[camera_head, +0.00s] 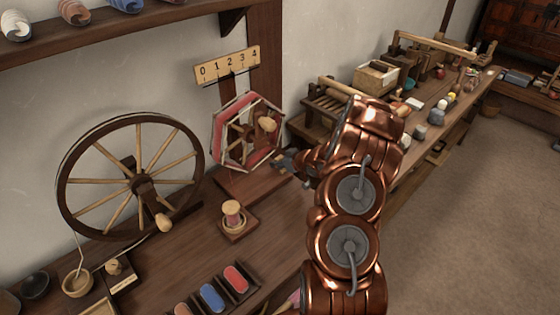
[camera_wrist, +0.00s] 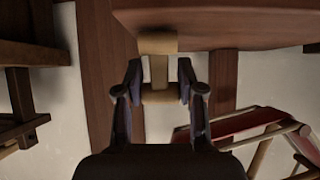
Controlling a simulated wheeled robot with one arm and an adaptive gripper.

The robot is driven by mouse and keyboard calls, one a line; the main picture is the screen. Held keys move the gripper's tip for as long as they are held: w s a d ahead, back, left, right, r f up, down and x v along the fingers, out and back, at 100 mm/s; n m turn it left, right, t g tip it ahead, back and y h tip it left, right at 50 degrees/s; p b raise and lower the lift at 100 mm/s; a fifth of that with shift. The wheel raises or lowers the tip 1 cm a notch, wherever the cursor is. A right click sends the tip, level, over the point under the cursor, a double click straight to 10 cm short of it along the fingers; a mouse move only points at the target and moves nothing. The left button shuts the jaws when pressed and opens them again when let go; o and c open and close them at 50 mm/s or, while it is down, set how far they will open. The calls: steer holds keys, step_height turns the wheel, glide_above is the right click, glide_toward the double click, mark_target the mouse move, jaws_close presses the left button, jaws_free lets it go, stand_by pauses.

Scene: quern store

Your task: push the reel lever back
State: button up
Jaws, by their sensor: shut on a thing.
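The reel (camera_head: 236,112), a hexagonal frame wound with red yarn, stands on the bench below a number board marked 0 to 4. Part of its red yarn and pale bars also shows at the lower right of the wrist view (camera_wrist: 235,122). In the wrist view a pale wooden T-shaped lever (camera_wrist: 158,70) stands out from the edge of a dark wooden board. My gripper (camera_wrist: 158,85) has a dark finger on each side of it and is shut on its crosspiece. In the head view my gripper (camera_head: 303,167) is right of the reel, and the lever cannot be made out there.
A large spoked wheel (camera_head: 140,180) stands left of the reel. A spool on a square base (camera_head: 233,217) and a tray of coloured yarn (camera_head: 212,297) are on the bench. A cluttered bench (camera_head: 405,150) runs along the right. Open floor (camera_head: 475,210) lies beyond it.

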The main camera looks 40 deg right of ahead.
steer(key=o, duration=1.2)
steer(key=shift+c, duration=0.2)
steer(key=v, duration=1.2)
